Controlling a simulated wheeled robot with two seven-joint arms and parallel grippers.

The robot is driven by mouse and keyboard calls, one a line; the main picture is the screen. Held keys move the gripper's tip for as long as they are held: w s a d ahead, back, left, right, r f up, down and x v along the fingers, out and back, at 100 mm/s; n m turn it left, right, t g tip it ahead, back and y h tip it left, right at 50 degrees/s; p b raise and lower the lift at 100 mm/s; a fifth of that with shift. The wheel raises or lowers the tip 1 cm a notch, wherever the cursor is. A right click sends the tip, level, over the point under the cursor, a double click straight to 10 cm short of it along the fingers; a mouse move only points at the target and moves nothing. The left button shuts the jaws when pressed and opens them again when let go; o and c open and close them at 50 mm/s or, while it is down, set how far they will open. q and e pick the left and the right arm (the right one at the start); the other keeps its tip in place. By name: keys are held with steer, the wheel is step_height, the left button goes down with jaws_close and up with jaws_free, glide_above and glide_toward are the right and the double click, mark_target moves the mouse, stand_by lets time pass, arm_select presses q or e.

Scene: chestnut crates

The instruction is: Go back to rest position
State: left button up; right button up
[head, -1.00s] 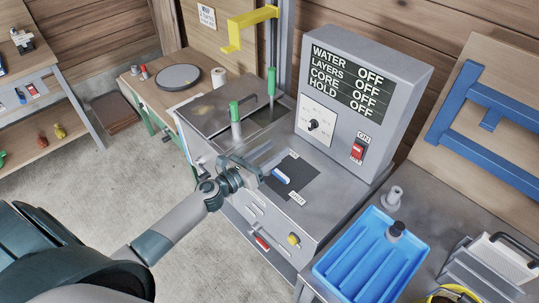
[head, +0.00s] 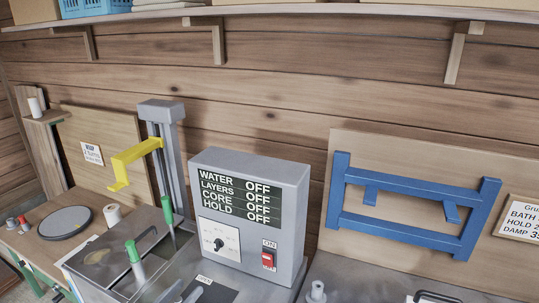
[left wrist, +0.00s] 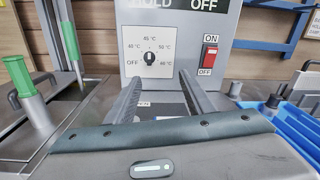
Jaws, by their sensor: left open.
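My right gripper is in neither view.
Green-handled levers (head: 133,252) and a yellow bracket (head: 135,163) stand left of the box. A blue frame (head: 410,212) is on the board at right. A blue tray (left wrist: 300,130) lies right of the gripper. A shelf (head: 300,14) runs along the top.

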arm_select(q)
steer(key=s+d+f+m+g+h, duration=0.2)
steer(key=s+d+f+m+g, duration=0.15)
steer(key=s+d+m, duration=0.6)
steer(key=s+d+f+m+g+h, duration=0.1)
steer(key=s+d+f+m+g, duration=0.35)
steer(key=s+m, duration=0.8)
steer(key=s+a+f+m+g+y, duration=0.3)
steer(key=s+a+m+g+y, duration=0.2)
steer(key=s+a+m+y, duration=0.65)
steer(key=s+d+f+m+g+h+b, duration=0.1)
steer(key=s+f+b, duration=0.1)
steer(key=f, duration=1.5)
steer(key=s+d+f+m+h+b, duration=0.1)
steer(key=f+b, duration=0.2)
steer(key=f, duration=1.4)
steer(key=s+a+f+g+b, duration=0.1)
steer(key=s+a+f+b, duration=0.2)
steer(key=s+f, duration=1.4)
step_height(320, 180, down, 3)
steer(key=shift+s+f+g, duration=0.15)
steer(key=shift+s+g, duration=0.15)
steer(key=shift+s, duration=0.1)
